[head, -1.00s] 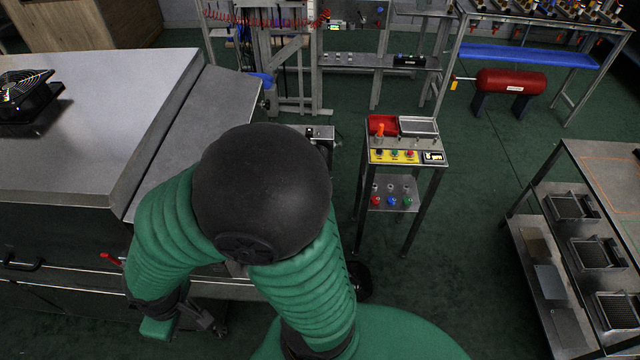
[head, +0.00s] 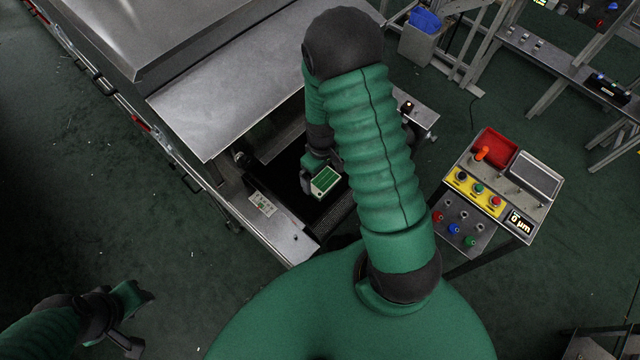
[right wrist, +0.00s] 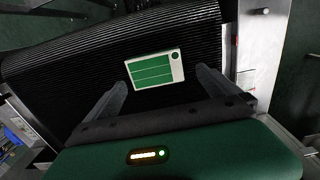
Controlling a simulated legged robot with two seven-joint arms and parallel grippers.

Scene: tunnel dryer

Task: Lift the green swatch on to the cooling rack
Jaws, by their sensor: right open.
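The green swatch (right wrist: 154,70) is a green rectangle with a pale border, thin pale lines and a dark round mark at one end. It lies flat on the black ribbed conveyor belt (right wrist: 60,75), and shows in the head view (head: 326,181) at the dryer's mouth. My right gripper (right wrist: 161,80) is open, its fingers on either side of the swatch's near edge and apart from it; its height above the belt is unclear. In the head view my right gripper (head: 308,176) is partly hidden by its arm. My left gripper (head: 122,343) is at lower left, away from the belt. I cannot pick out the cooling rack.
The metal dryer hood (head: 225,110) overhangs the belt's far left. A metal side rail (head: 262,212) with a white label borders the belt. A stand with a red tray (head: 495,150) and coloured buttons is to the right. Open green floor (head: 110,210) lies left.

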